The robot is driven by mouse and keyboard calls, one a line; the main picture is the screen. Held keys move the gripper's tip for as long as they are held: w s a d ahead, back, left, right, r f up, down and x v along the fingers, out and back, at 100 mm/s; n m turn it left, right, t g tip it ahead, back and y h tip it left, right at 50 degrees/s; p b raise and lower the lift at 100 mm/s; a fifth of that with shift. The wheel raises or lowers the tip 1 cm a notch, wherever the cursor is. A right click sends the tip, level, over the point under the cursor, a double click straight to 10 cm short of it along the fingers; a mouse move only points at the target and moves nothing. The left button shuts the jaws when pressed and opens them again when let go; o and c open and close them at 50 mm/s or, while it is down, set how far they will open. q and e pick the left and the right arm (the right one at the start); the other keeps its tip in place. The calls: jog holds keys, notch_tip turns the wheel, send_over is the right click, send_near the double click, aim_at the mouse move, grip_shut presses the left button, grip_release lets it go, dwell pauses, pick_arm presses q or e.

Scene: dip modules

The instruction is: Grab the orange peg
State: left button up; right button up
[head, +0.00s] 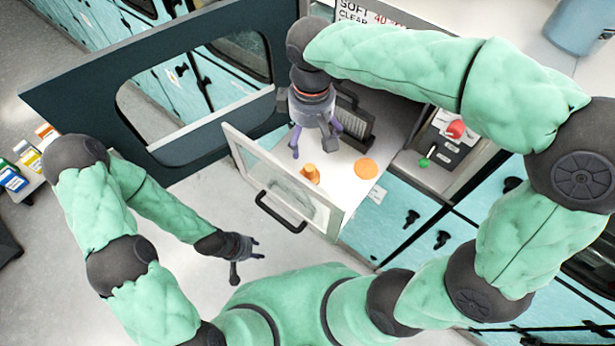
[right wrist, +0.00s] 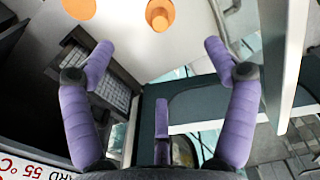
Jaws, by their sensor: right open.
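The orange peg (head: 310,174) stands on the white floor of a pulled-out tray, close to its glazed front. It also shows at the top of the right wrist view (right wrist: 160,14). A flat orange disc (head: 366,168) lies to its right in the head view, and in the right wrist view the disc (right wrist: 78,7) is at the top left. My right gripper (head: 313,145) is open and empty above the tray, just behind the peg and apart from it. Its spread purple fingers show in the right wrist view (right wrist: 158,48). My left gripper (head: 248,262) hangs open and empty over the floor.
The glazed front (head: 285,195) with a black handle (head: 280,213) stands before the peg. A dark grate (head: 355,125) stands at the tray's back. A dark windowed door (head: 90,85) is swung open at left. A panel with a red knob (head: 455,129) is at right.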

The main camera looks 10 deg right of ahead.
jog(key=b, duration=0.5)
send_over(309, 174)
jog(key=w, duration=0.1)
jog(key=f, duration=0.7)
jog(key=shift+w+d, duration=0.1)
jog(key=shift+d, duration=0.2)
notch_tip(309, 174, down, 11)
jog(key=shift+w+r+b, duration=0.1)
jog(key=shift+b, duration=0.75)
pick_arm(q)
notch_tip(309, 174, down, 8)
jog(key=shift+w+f, duration=0.25)
pick_arm(e)
jog(key=c, duration=1.3)
